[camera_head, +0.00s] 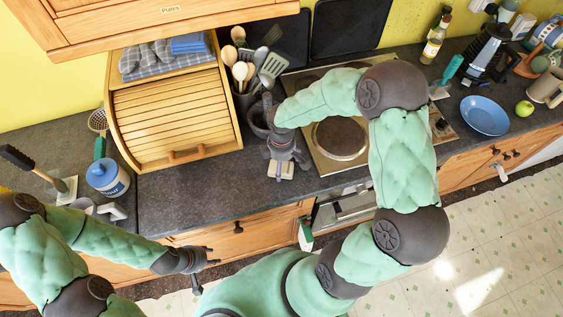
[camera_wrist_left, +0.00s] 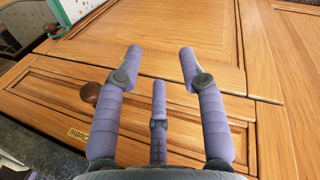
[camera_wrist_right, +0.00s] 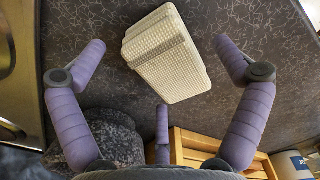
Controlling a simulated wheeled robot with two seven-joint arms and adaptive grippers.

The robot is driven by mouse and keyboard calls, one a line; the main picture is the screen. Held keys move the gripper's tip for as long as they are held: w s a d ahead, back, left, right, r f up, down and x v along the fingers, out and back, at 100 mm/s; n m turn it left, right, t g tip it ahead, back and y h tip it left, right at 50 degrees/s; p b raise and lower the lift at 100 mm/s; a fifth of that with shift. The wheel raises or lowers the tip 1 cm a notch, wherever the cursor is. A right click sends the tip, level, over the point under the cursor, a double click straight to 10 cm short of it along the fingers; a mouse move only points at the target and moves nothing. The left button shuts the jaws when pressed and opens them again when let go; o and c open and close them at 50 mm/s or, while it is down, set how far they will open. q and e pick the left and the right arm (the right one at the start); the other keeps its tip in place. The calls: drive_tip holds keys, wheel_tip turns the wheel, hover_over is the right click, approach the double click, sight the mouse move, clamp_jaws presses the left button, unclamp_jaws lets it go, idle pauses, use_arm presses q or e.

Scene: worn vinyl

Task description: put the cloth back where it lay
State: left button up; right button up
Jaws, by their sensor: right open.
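A cream, waffle-textured folded cloth (camera_wrist_right: 168,55) lies on the dark counter in the right wrist view. It also shows in the head view (camera_head: 281,171), just below my right gripper (camera_head: 284,157). My right gripper is open, its fingers spread on either side of the cloth and apart from it. I cannot tell the height between them. My left gripper (camera_head: 205,263) is open and empty in front of the wooden cabinet fronts. In the left wrist view, a wooden front with a round knob (camera_wrist_left: 90,93) carries a "Cloths" label (camera_wrist_left: 78,134).
A bread bin (camera_head: 170,115) stands left of the cloth, with checked grey and blue cloths (camera_head: 155,58) on top. A dark pot (camera_head: 258,121), utensil holder and hob (camera_head: 340,138) are close to my right gripper. The counter (camera_head: 195,195) before the bread bin is clear.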

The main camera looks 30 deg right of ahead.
drive_tip(key=shift+r, duration=0.15)
drive_tip(key=shift+r+p, duration=3.15)
drive_tip(key=shift+r, duration=0.7)
wheel_tip(320, 180, up, 12)
